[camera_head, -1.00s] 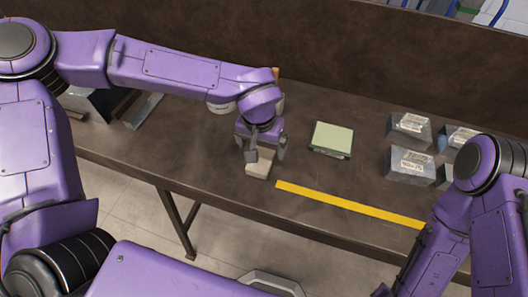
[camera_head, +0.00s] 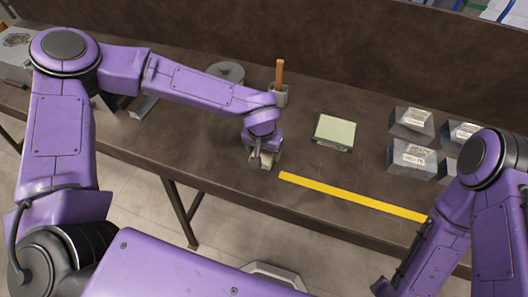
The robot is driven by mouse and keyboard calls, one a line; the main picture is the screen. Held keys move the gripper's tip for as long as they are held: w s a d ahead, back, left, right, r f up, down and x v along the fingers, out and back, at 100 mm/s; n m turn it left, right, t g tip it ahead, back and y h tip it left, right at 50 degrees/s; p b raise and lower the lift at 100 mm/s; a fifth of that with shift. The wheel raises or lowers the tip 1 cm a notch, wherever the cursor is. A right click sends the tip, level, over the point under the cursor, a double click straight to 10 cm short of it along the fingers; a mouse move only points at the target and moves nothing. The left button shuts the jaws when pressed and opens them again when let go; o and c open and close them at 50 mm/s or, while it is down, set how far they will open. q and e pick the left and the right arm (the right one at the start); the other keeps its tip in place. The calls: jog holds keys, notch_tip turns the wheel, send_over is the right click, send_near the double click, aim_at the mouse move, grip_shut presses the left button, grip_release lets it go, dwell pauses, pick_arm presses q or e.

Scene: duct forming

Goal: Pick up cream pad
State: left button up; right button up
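The cream pad (camera_head: 268,160) lies on the brown table near its front edge, mostly covered by my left gripper. My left gripper (camera_head: 262,157) points down over the pad, with its fingers at the pad's sides. I cannot tell whether the fingers press on it or stand apart from it. My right arm comes in at the lower right, and its gripper is out of the picture.
A pale green-topped block (camera_head: 335,131) sits right of the pad. A yellow strip (camera_head: 350,196) runs along the front edge. Several grey metal blocks (camera_head: 412,159) stand at the right. A holder with a wooden handle (camera_head: 280,76) stands behind my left gripper.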

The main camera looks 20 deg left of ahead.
pick_arm(q)
notch_tip(320, 180, up, 3)
jog(key=shift+w+r+b, duration=0.1)
jog(key=shift+r+b, duration=0.05)
jog(key=shift+b, duration=0.15)
jog(key=s+r, duration=0.1)
jog(key=s+a+r, duration=0.1)
jog(key=r, duration=0.1)
jog(key=s+a+r, duration=0.1)
jog(key=shift+r, duration=0.15)
jog(key=shift+s+a+r+p, duration=0.1)
jog(key=shift+s+a+r, duration=0.9)
jog(key=shift+s, duration=0.4)
jog(key=shift+s+a+r+p, duration=0.15)
jog(key=shift+s+a+r, duration=0.65)
jog(key=shift+s+a, duration=0.45)
jog(key=shift+s+a+r+p, duration=0.1)
jog(key=shift+s+a+r, duration=0.85)
jog(key=shift+s, duration=0.55)
